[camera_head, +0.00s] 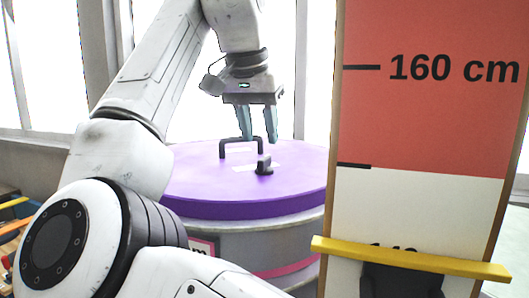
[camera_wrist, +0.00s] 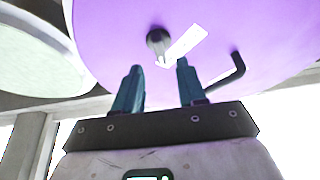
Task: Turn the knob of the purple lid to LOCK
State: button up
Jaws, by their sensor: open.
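The purple lid (camera_head: 215,185) lies flat on a grey drum in the head view, and it fills the top of the wrist view (camera_wrist: 110,45). A dark knob (camera_head: 264,165) stands on it, beside a white label (camera_wrist: 183,45); the knob also shows in the wrist view (camera_wrist: 155,38). The label's wording is too small to read. A black handle (camera_head: 240,142) rises from the lid, left of and behind the knob in the head view. My gripper (camera_head: 258,138) is open and empty, pointing down above the lid, apart from the knob. Its fingers also show in the wrist view (camera_wrist: 160,72).
A tall height board (camera_head: 430,120) with a yellow bar (camera_head: 410,259) stands right of the drum (camera_head: 270,238), close in front. A pale round surface (camera_wrist: 35,60) shows at the left of the wrist view. Windows are behind. Coloured items (camera_head: 12,230) lie at far left.

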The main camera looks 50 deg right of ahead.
aim_at(264, 157)
jog(key=shift+p+x, duration=0.5)
jog(key=shift+x, duration=2.45)
jog(key=shift+a, duration=0.1)
grip_shut()
